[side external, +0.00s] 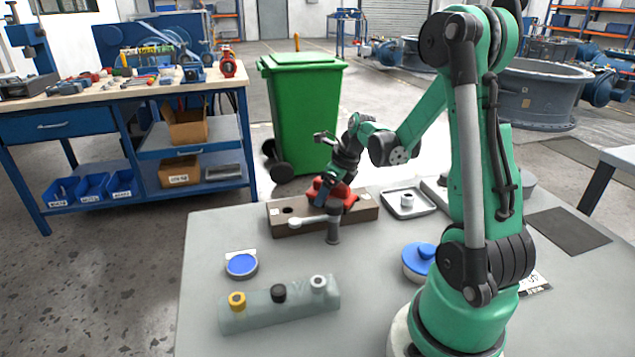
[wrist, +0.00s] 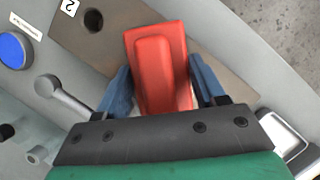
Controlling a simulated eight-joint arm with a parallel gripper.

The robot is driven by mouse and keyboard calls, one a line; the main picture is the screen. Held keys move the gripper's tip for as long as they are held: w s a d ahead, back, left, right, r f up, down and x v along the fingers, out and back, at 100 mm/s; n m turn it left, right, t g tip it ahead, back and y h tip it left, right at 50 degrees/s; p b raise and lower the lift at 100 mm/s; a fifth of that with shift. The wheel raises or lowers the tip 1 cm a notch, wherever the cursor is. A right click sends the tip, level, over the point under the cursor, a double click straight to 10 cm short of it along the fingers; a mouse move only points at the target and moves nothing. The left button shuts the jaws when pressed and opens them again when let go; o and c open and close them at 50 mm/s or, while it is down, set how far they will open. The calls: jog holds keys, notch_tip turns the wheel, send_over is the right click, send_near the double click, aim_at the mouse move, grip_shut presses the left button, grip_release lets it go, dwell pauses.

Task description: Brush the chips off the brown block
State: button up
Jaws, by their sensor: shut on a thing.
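The brown block (side external: 367,213) lies on the grey table at the far side. It has a dark round hole near its left end and also shows in the wrist view (wrist: 112,54). My gripper (side external: 329,190) is over the block, its two blue fingers on either side of a red piece with a raised ridge (wrist: 158,60). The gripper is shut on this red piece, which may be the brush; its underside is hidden. The red piece is low over the block's middle; I cannot tell whether it touches. I cannot make out any chips.
A dark post (side external: 333,230) with a pale lever stands close in front of the block. A shallow tray (side external: 408,214) is to its right. A blue disc (side external: 241,264), a grey-green rack (side external: 280,314) and a blue-lidded pot (side external: 419,262) are nearer. The table's centre is free.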

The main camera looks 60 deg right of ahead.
aim_at(346, 187)
jog(key=shift+s+d+f, duration=0.1)
jog(key=shift+s+d, duration=0.35)
jog(key=shift+d, duration=0.05)
jog(key=shift+s+d+r, duration=0.2)
jog(key=shift+s+d, duration=0.7)
jog(key=shift+s, duration=0.05)
notch_tip(346, 187, up, 8)
jog(key=shift+r, duration=0.1)
